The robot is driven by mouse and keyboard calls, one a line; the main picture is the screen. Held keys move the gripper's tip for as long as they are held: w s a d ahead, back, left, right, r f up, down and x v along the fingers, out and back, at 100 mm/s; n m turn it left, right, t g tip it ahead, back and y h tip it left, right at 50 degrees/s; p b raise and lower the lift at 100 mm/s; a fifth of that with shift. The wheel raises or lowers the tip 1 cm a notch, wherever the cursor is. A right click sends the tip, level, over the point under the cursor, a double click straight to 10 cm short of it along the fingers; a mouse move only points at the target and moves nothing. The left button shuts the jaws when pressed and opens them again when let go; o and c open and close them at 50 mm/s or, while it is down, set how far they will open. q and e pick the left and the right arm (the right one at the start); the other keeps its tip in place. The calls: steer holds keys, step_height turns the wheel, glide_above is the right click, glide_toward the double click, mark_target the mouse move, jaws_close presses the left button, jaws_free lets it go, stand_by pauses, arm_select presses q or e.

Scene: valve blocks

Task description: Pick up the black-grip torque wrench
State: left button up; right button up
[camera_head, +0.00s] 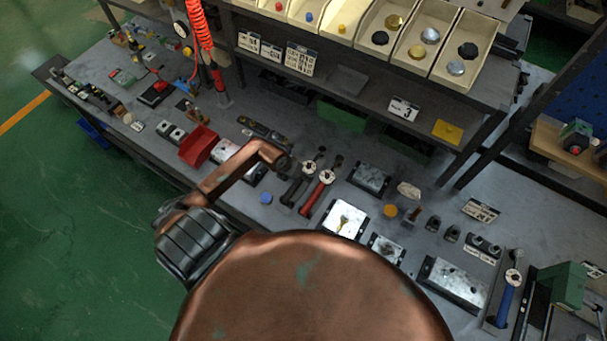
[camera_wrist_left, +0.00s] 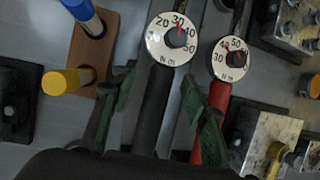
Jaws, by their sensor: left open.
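The black-grip torque wrench (camera_head: 295,190) lies on the bench, with a white round dial (camera_wrist_left: 172,42) at its far end. A red-grip torque wrench (camera_head: 316,196) with a similar dial lies just to its right. In the left wrist view, my left gripper (camera_wrist_left: 160,102) is open, with its green fingers on either side of the black grip (camera_wrist_left: 153,110). The right finger overlaps the red grip (camera_wrist_left: 214,115) in the picture. Whether the fingers touch either wrench cannot be told. In the head view, the gripper is small and dark near the wrenches. My right gripper is not in view.
A wooden block with a blue peg (camera_wrist_left: 85,18) and a yellow peg (camera_wrist_left: 62,80) stands left of the gripper. Metal valve blocks (camera_head: 344,218) lie to the right. A red bin (camera_head: 198,146) stands to the left. A shelf with part bins (camera_head: 385,40) rises behind the bench.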

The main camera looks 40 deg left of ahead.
arm_select(q)
steer(key=shift+x, duration=1.05)
jaws_close()
steer(key=shift+w+r, duration=0.1)
steer(key=shift+r, duration=0.05)
